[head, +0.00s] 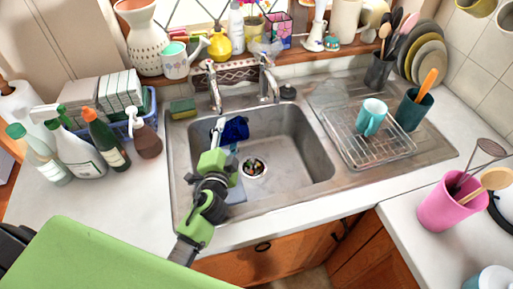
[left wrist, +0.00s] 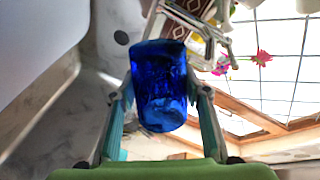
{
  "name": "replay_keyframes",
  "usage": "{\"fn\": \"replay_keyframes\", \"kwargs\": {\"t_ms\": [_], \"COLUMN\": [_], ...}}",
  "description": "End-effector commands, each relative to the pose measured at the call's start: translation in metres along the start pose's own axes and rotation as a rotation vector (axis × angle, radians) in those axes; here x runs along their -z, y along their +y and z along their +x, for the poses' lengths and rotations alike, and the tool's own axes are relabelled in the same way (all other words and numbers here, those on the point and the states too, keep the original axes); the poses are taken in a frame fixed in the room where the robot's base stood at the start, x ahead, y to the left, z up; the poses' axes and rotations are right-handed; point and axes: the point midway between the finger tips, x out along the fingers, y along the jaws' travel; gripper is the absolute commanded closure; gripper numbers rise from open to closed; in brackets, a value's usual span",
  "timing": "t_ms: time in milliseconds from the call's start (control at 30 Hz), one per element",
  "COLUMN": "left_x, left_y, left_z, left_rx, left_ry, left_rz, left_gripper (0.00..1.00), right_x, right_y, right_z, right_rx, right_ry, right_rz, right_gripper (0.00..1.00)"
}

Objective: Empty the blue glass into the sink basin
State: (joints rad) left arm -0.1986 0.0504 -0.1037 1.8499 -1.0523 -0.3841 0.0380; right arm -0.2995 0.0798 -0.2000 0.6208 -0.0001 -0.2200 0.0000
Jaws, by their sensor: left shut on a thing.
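The blue glass (head: 237,129) is over the sink basin (head: 297,146), towards its back left, and looks tipped on its side. The left wrist view also shows the glass (left wrist: 159,88), deep blue and see-through, with one finger on each side. My left gripper (head: 226,138) is shut on it. I cannot tell whether anything is inside the glass. The basin is grey metal, with a drain (head: 254,168) holding small coloured bits. My right gripper is out of view.
A sponge (head: 182,108) and several bottles stand left of the basin. A wire rack (head: 378,150) with a light blue mug (head: 371,117) is on the right. The basin's right half is clear.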

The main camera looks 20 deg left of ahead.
Motion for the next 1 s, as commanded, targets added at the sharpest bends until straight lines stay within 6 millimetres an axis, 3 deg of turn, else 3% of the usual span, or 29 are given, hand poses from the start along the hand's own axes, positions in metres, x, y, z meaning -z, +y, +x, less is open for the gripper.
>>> {"fn": "replay_keyframes", "kwargs": {"t_ms": [1000], "left_x": [-0.008], "left_y": [0.021], "left_z": [0.003], "left_rx": [0.002], "left_ry": [-0.024], "left_rz": [0.208], "left_gripper": [0.86], "right_x": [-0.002], "right_y": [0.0], "right_z": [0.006], "right_rx": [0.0], "right_ry": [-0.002], "right_rz": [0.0], "right_gripper": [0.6]}}
